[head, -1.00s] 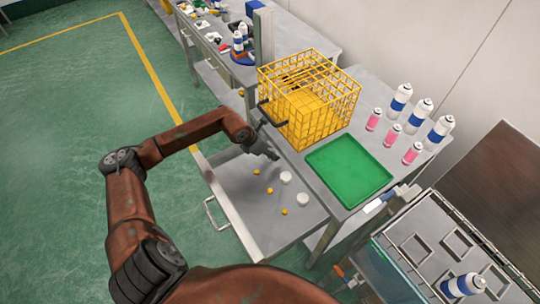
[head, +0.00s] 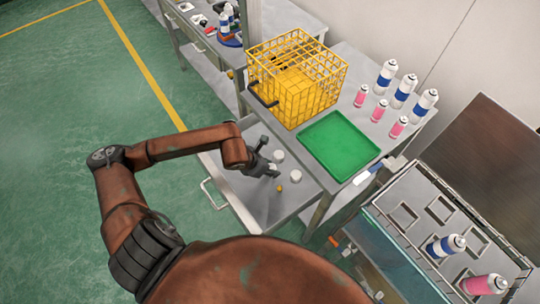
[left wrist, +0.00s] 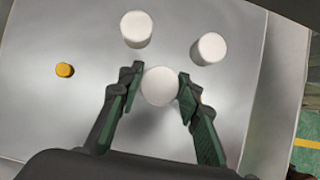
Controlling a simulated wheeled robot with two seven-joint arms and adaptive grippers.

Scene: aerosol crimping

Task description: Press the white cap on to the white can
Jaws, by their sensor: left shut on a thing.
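My left gripper (head: 270,170) is low over the open metal drawer. It is shut on a white cap (left wrist: 160,86), which sits between both fingertips in the left wrist view. Two other white caps (head: 278,155) (head: 295,177) are in the drawer. They show beyond the fingertips in the left wrist view (left wrist: 136,29) (left wrist: 209,48). A white can with a blue band (head: 446,246) stands in the grey rack at the lower right. More white cans with blue bands (head: 404,91) stand at the back of the bench. My right gripper is out of view.
A small yellow cap (head: 279,188) lies in the drawer (head: 222,172). A green tray (head: 340,144) and a yellow wire basket (head: 296,80) are on the bench above. Small pink cans (head: 380,110) stand near the white ones. A larger pink can (head: 485,285) is in the rack.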

